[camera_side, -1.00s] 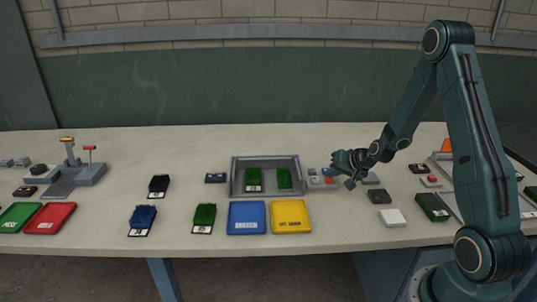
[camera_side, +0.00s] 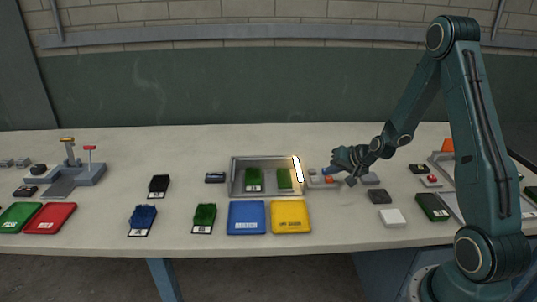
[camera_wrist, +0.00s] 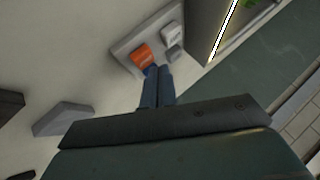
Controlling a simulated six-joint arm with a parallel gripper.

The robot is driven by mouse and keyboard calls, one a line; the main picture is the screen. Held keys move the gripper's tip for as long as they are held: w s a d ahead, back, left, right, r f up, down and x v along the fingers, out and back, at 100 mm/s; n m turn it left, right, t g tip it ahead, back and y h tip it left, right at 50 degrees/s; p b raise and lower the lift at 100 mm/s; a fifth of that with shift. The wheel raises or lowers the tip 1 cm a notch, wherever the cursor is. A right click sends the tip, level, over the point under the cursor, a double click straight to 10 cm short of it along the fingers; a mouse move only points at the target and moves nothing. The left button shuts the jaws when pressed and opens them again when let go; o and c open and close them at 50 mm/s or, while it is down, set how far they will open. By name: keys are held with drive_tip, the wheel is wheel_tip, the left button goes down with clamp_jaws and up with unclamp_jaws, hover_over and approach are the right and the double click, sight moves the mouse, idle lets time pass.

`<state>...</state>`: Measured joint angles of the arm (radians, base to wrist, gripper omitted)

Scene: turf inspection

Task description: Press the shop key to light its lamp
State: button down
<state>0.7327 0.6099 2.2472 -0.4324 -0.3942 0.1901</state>
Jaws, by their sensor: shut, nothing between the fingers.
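A small grey key panel (camera_side: 313,183) sits right of the metal tray; in the wrist view its plate (camera_wrist: 124,44) carries an orange key (camera_wrist: 141,55), a pale key (camera_wrist: 171,34) and a grey key (camera_wrist: 175,53). I cannot read any label, so I cannot tell which is the shop key. My gripper (camera_side: 328,171) is shut and empty. In the wrist view its blue fingertips (camera_wrist: 153,71) are at the orange key's near edge and partly hide it; contact is unclear. A lamp strip (camera_side: 298,169) on the tray's right side glows white; it also shows in the wrist view (camera_wrist: 223,30).
The metal tray (camera_side: 234,178) holds two green turf samples. Blue (camera_side: 246,217) and yellow (camera_side: 291,216) trays lie in front of it. A dark block (camera_side: 379,197) and a white block (camera_side: 392,218) sit right of the panel. The bench behind the tray is clear.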

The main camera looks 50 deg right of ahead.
sight(332, 180)
drive_tip(key=shift+r, duration=0.15)
drive_tip(key=shift+r, duration=2.85)
drive_tip(key=s+a+r+n+g+y, duration=0.1)
drive_tip(key=s+a+r+n, duration=0.25)
drive_tip(key=a+r, duration=0.35)
drive_tip(key=s+a+r+n+g, duration=0.1)
drive_tip(key=s+a+r+n, duration=0.3)
drive_tip(key=a, duration=0.5)
drive_tip(key=s+a+r+n, duration=0.1)
drive_tip(key=s+a, duration=0.3)
drive_tip(key=s, duration=0.4)
drive_tip(key=s+a+r+n+g, duration=0.1)
drive_tip(key=s+a+r+n, duration=0.1)
drive_tip(key=s, duration=0.6)
wheel_tip(332, 180, up, 3)
drive_tip(key=shift+s+a+f, duration=0.2)
drive_tip(key=shift+s+a, duration=0.05)
drive_tip(key=shift+a, duration=0.6)
